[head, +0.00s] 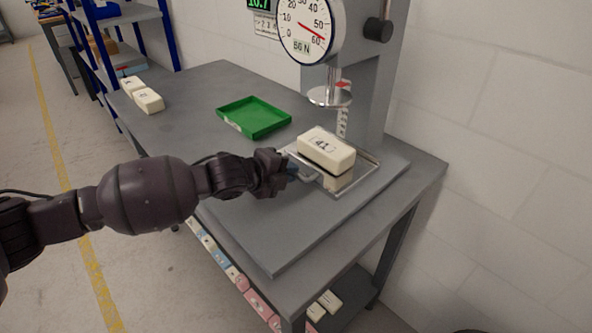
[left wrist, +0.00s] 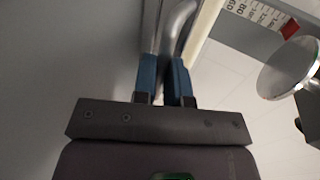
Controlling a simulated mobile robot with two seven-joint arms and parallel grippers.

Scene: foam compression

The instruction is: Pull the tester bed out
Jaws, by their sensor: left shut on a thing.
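The tester bed (head: 366,174) is a shiny metal tray on the grey base of the compression tester. A cream foam block (head: 326,152) marked 41 lies on it. A bent metal handle (head: 307,177) sticks out of the bed's near left side. My left gripper (head: 291,171) is shut on this handle; its fingertips are partly hidden in the head view. In the left wrist view the blue fingers (left wrist: 165,78) stand on both sides of the handle's bar (left wrist: 175,32). The round metal press plate (head: 329,95) hangs above, behind the block. My right gripper is not in view.
The tester's dial (head: 306,30) and column stand at the back right, by a white wall. A green tray (head: 254,116) and two cream blocks (head: 148,100) lie on the grey table further left. The base's front part (head: 275,235) is bare.

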